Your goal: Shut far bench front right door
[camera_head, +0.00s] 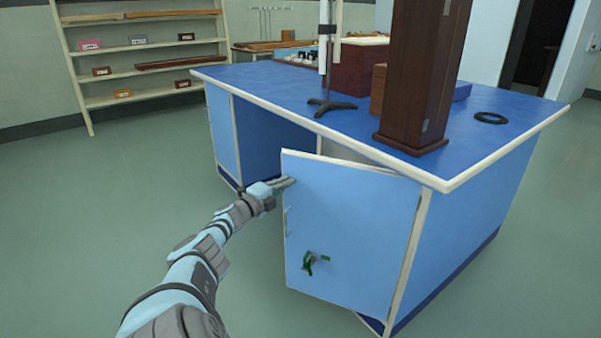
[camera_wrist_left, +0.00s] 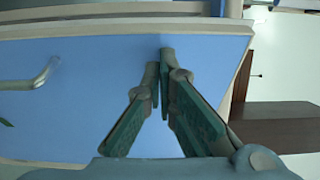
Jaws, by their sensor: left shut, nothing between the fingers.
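The front right door (camera_head: 340,235) of the blue bench stands ajar, swung out from the bench front, with its hinge side at the right. A dark gap shows above and behind its free left edge. My left gripper (camera_head: 287,184) is shut and empty at the upper left part of the door's outer face. In the left wrist view the shut fingertips (camera_wrist_left: 160,58) are in front of the blue door panel (camera_wrist_left: 85,75), close to its pale edge; I cannot tell if they touch. A metal handle (camera_wrist_left: 35,78) shows there at the left. My right gripper is not in view.
The blue bench top (camera_head: 265,85) carries a stand (camera_head: 330,106), a tall dark wooden column (camera_head: 420,90) and a black ring (camera_head: 490,118). A shelf (camera_head: 145,45) stands at the back left. The floor to the left is clear.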

